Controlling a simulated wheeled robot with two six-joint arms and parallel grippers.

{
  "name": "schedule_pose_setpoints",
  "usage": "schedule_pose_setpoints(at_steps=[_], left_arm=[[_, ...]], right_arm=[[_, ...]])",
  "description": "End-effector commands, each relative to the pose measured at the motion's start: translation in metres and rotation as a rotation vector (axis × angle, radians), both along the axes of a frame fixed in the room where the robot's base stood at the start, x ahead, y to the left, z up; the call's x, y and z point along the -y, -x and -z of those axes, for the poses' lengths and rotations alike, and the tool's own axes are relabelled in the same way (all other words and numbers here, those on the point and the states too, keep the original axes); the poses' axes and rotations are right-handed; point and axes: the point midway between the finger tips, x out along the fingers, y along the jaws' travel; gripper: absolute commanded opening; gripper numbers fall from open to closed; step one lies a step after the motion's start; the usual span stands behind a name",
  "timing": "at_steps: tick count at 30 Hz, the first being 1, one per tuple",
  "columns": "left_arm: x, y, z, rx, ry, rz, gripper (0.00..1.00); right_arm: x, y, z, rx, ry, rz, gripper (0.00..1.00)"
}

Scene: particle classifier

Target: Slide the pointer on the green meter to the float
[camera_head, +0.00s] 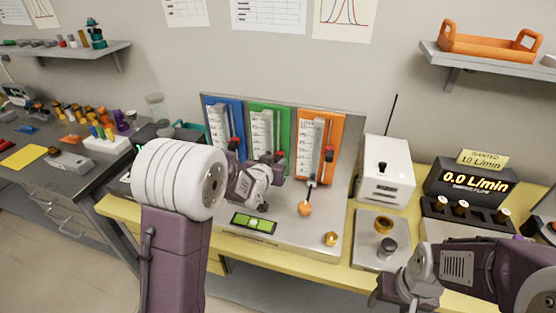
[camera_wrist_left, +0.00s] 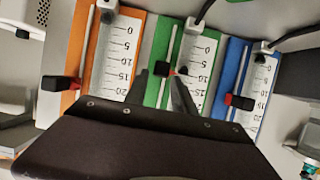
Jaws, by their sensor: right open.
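The green meter (camera_head: 256,110) stands between the blue meter (camera_head: 212,108) and the orange meter (camera_head: 304,128) on a grey panel. It has a white scale and a vertical rod. Its red pointer (camera_head: 279,155) shows low on the right side, partly hidden by my left gripper (camera_head: 268,172). The fingers are apart, and nothing is visibly clamped. I cannot tell the float apart clearly. My right gripper (camera_head: 388,297) is open at the lower right, away from the meters.
A green level (camera_head: 254,222), an orange ball (camera_head: 305,208) and a brass knob (camera_head: 330,239) are on the metal base before the meters. A white box (camera_head: 386,170) and a flow display (camera_head: 470,184) stand to the right.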

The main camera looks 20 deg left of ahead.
Motion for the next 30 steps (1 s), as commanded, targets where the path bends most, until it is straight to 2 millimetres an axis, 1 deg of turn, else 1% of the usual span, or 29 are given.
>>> schedule_pose_setpoints(at_steps=[3, 6, 9, 13, 23, 25, 26, 27, 28, 29, 30], left_arm=[[-0.001, 0.020, -0.009, 0.001, 0.000, 0.000, 0.31], [-0.001, 0.034, -0.015, 0.002, 0.000, 0.000, 0.31], [-0.002, 0.044, -0.018, 0.000, 0.000, 0.000, 0.31], [-0.002, 0.048, -0.019, 0.000, 0.000, 0.000, 0.31], [-0.002, 0.047, -0.019, 0.000, 0.000, 0.000, 0.31], [-0.001, 0.047, -0.029, 0.004, 0.000, 0.002, 0.31], [0.000, 0.047, -0.040, 0.013, 0.000, 0.004, 0.31], [0.002, 0.049, -0.060, 0.028, 0.000, 0.007, 0.31], [0.003, 0.057, -0.074, 0.013, 0.002, 0.007, 0.31], [0.003, 0.070, -0.069, -0.056, 0.004, 0.001, 0.31], [0.002, 0.091, -0.050, -0.168, 0.004, -0.007, 0.31]], right_arm=[[0.000, 0.000, 0.001, 0.000, 0.000, 0.000, 0.59], [0.000, 0.000, 0.002, 0.000, 0.000, 0.000, 0.59], [0.000, 0.000, 0.002, 0.000, 0.000, 0.000, 0.59], [0.000, 0.000, 0.002, 0.000, 0.000, 0.000, 0.59], [0.000, 0.000, 0.002, 0.000, 0.000, 0.000, 0.59], [0.000, 0.000, -0.006, 0.000, 0.000, 0.000, 0.59], [0.000, 0.000, -0.012, 0.000, 0.000, 0.000, 0.59], [0.000, 0.000, -0.025, -0.001, 0.000, 0.000, 0.59], [0.000, 0.000, -0.038, -0.001, 0.000, 0.000, 0.59], [0.000, 0.000, -0.047, 0.000, 0.000, 0.000, 0.59], [0.000, 0.000, -0.051, 0.001, 0.000, 0.000, 0.59]])
